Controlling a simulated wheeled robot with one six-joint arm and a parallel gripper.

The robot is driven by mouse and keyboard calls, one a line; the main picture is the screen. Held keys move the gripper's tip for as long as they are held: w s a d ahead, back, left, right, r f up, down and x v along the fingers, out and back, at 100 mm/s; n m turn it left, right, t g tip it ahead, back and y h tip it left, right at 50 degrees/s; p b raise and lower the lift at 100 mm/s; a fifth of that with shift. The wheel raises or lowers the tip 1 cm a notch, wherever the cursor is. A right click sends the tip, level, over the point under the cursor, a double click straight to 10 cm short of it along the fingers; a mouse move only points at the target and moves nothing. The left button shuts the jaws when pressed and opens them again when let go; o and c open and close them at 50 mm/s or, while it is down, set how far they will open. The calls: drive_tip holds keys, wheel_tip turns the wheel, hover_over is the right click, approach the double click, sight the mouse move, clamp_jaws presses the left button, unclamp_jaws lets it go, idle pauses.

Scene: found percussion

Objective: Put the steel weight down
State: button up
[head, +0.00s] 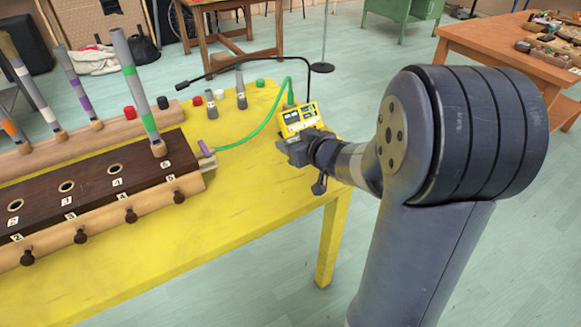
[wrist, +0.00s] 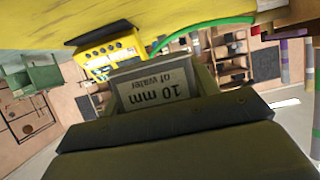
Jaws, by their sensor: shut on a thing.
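My gripper (head: 302,150) is at the right end of the yellow table, just in front of a yellow device. In the wrist view my gripper (wrist: 160,88) is shut on a grey block with a label reading "10 mm of water", which I take to be the steel weight (wrist: 155,92). The label appears upside down. The jaws hide part of the block. In the head view I cannot separate the weight from the dark gripper. I cannot tell whether the weight touches anything below it.
The yellow device (head: 298,118) with knobs stands close behind my gripper; a green hose (head: 255,132) runs from it. The dark wooden pipe chest (head: 95,183) fills the table's left. The yellow table (head: 225,205) is bare between the chest and my gripper.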

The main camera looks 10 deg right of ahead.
sight(295, 170)
drive_tip(key=shift+f+b, duration=1.6)
drive_tip(key=shift+f, duration=1.85)
drive_tip(key=shift+f, duration=0.1)
drive_tip(key=o, duration=1.2)
drive_tip(key=shift+c, duration=0.2)
drive_tip(key=shift+r, duration=0.2)
drive_tip(key=p+v, duration=0.3)
drive_tip(key=v, duration=0.8)
drive_tip(key=shift+p, duration=0.35)
drive_tip(key=shift+s+d+r, duration=0.1)
drive_tip(key=shift+s, duration=0.4)
